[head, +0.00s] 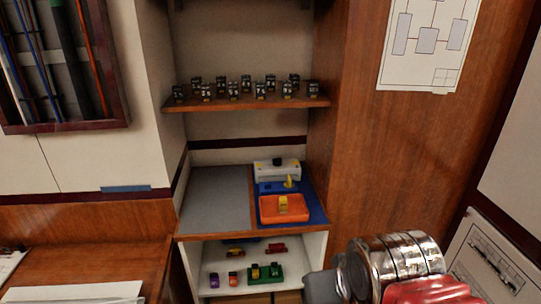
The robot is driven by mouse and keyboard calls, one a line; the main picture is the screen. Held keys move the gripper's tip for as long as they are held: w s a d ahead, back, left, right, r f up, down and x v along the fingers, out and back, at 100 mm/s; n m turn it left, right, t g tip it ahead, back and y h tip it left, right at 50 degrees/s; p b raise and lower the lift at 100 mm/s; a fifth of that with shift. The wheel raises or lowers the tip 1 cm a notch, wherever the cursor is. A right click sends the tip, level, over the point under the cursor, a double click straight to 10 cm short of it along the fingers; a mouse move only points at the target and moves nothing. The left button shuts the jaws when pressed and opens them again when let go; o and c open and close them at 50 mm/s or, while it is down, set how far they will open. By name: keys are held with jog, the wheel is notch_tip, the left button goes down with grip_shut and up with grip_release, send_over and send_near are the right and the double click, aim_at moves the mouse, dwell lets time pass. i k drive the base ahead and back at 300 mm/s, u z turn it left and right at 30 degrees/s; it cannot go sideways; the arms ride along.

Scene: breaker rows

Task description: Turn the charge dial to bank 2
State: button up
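On the counter of the alcove, a blue mat (318,215) carries a row of small devices. At the back is a white box (277,174) with a dark knob on top. In front of it is a blue block (268,188) with a yellow upright piece (290,182). I cannot tell which is the charge dial, and no bank numbers are readable. My gripper (322,286) shows as a dark grey end at the bottom right, below and apart from the devices; its fingers are not clear.
A wooden shelf (247,102) above holds several small dark numbered blocks. Below the counter, an open white compartment (317,262) holds small coloured toys. The grey counter part (216,200) left of the mat is bare. A wooden panel (385,165) stands close on the right.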

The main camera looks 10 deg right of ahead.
aim_at(276, 162)
jog(key=i, duration=0.85)
jog(key=z, duration=0.05)
